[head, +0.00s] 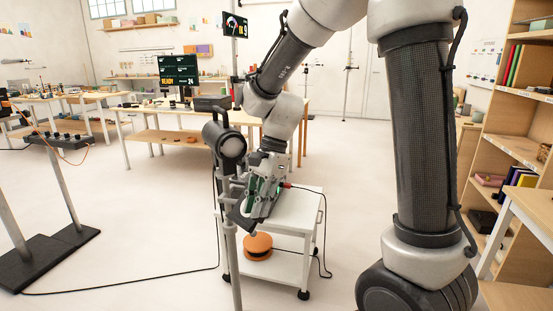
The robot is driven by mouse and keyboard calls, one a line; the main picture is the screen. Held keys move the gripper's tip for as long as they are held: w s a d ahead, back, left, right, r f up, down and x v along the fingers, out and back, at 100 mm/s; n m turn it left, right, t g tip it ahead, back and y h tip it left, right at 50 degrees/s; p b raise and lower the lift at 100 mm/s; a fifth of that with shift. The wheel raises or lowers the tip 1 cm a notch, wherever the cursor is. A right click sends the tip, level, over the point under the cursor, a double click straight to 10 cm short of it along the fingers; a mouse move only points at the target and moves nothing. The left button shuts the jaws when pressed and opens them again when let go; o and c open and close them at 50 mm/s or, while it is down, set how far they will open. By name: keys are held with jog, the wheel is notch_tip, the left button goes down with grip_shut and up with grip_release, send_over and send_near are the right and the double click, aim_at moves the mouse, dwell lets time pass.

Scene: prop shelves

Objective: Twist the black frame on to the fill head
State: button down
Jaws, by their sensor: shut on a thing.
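The fill head (230,145), a dark round lamp head with a grey face, sits on top of a grey upright stand left of my arm. My gripper (250,205) points down and to the left, beside the stand and over a small white trolley. It is shut on a dark flat piece that looks like the black frame (239,217). The frame is tilted, below the fill head and close to the stand pole. I cannot tell whether it touches the pole. My gripper hides part of the frame.
The white trolley (304,206) stands beneath my gripper, with an orange round thing (258,246) on its lower shelf. A black cable (140,291) runs across the floor. Wooden shelves (520,140) stand at the right, and another stand (55,185) at the left.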

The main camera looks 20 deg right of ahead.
jog(key=w+d+r+n+t+h, duration=0.25)
jog(key=d+r+n+t, duration=0.35)
jog(key=r+n, duration=0.7)
jog(key=w+a+f+n, duration=0.1)
jog(key=w+f+n, duration=0.1)
jog(key=w, duration=0.4)
jog(key=shift+h, duration=0.35)
jog(key=shift+w+a, duration=0.1)
jog(key=shift+w, duration=0.15)
jog(key=shift+w+a, duration=0.15)
jog(key=shift+w, duration=0.85)
dwell(3.3)
jog(key=shift+f+m+y, duration=0.15)
jog(key=shift+f+y, duration=0.2)
jog(key=shift+y, duration=0.4)
jog(key=shift+f+m+y, duration=0.15)
jog(key=shift+f+y, duration=0.2)
jog(key=shift+y, duration=0.4)
